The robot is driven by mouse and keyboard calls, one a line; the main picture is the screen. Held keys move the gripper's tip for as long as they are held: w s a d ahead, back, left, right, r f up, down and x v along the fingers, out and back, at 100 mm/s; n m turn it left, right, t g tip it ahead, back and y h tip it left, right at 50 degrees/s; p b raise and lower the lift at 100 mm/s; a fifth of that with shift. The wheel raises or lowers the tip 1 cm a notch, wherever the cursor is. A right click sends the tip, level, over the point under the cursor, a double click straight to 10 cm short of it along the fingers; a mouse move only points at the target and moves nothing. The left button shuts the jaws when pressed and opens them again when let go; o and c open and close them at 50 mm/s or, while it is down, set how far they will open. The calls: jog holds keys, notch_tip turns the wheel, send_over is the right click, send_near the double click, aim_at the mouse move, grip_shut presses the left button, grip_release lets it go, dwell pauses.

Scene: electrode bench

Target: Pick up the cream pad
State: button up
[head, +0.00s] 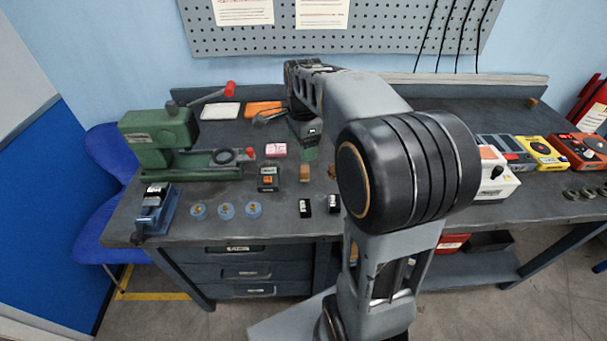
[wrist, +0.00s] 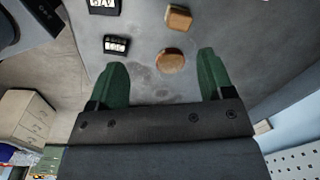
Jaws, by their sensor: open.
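A flat, pale off-white pad (head: 220,111), which I take for the cream pad, lies at the back left of the bench, beside an orange pad. My gripper (head: 309,152) is over the middle of the bench, to the right of the pale pad and apart from it. In the wrist view its two green fingers (wrist: 162,78) are spread with nothing between them. The pale pad does not show in the wrist view.
A green machine (head: 160,130) with a red-knobbed lever stands left. A wooden block (wrist: 178,18) and a round brown piece (wrist: 170,61) lie near my fingers. Black boxes (head: 305,206) stand at the front.

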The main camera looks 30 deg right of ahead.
aim_at(307, 168)
jog(key=w+d+f+m, duration=0.1)
jog(key=f, duration=0.4)
jog(key=w+d+f+m, duration=0.1)
jog(key=f+m, duration=0.1)
jog(key=f, duration=0.3)
jog(key=w+d+f+m, duration=0.1)
jog(key=f+m, duration=0.1)
jog(key=f, duration=0.3)
jog(key=shift+w+d+g, duration=0.15)
jog(key=shift+w+g, duration=0.1)
jog(key=shift+g, duration=0.15)
jog(key=shift+r, duration=0.1)
jog(key=c, duration=1)
